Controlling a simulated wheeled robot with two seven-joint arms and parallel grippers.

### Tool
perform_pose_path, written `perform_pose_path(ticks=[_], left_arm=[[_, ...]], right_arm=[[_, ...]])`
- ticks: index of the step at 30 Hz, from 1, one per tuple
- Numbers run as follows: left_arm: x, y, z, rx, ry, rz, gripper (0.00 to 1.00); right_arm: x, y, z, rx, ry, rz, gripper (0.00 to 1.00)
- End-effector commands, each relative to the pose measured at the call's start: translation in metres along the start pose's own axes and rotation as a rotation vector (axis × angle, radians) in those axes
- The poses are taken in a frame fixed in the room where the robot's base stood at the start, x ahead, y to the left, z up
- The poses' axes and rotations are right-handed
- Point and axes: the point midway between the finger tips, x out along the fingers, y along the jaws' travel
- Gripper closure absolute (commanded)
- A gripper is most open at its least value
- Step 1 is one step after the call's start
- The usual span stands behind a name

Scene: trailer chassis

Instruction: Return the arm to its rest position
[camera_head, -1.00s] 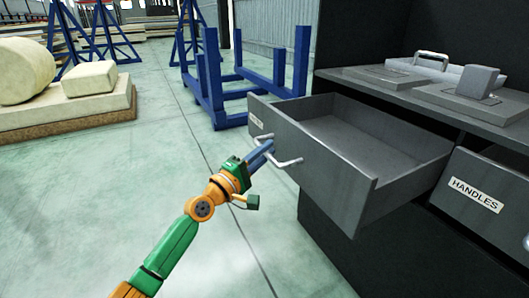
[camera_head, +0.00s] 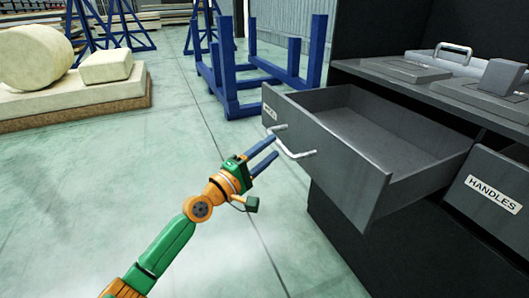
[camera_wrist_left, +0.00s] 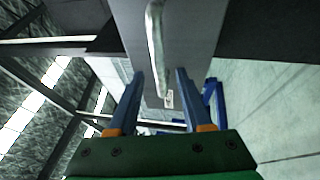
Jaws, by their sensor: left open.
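My left arm reaches in from the bottom left of the head view. Its gripper (camera_head: 272,150) is open and empty, with its blue fingers pointing at the front of a pulled-out grey drawer (camera_head: 330,165). The drawer's pale bar handle (camera_head: 292,148) is just beyond the fingertips. In the left wrist view the two fingers (camera_wrist_left: 160,82) are spread apart, and the handle (camera_wrist_left: 155,40) shows above and between them. Nothing is held. Whether a fingertip touches the handle is hard to tell. My right gripper is not in view.
The dark cabinet (camera_head: 325,225) fills the right side. A second drawer labelled HANDLES (camera_head: 490,195) stands slightly open. Metal parts, one a handled plate (camera_head: 452,62), lie on the cabinet top. A blue stand (camera_head: 235,90) is behind. Pale blocks (camera_head: 105,68) sit far left. Floor at left is clear.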

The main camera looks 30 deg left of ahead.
Motion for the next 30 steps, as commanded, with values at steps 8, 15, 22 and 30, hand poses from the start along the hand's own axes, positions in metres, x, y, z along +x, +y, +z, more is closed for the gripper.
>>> perform_pose_path(ticks=[8, 15, 22, 30], left_arm=[[-0.033, -0.001, 0.001, 0.000, -0.001, -0.001, 0.50], [-0.034, 0.000, 0.001, -0.001, -0.001, 0.000, 0.50], [-0.034, -0.008, 0.003, 0.020, -0.007, -0.022, 0.50], [-0.110, -0.205, 0.074, 0.601, -0.271, -0.580, 0.50]], right_arm=[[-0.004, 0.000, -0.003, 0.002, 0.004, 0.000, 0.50], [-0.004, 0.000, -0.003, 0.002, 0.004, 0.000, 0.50], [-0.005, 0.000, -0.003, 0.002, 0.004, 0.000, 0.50], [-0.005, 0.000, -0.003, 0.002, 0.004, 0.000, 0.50]])
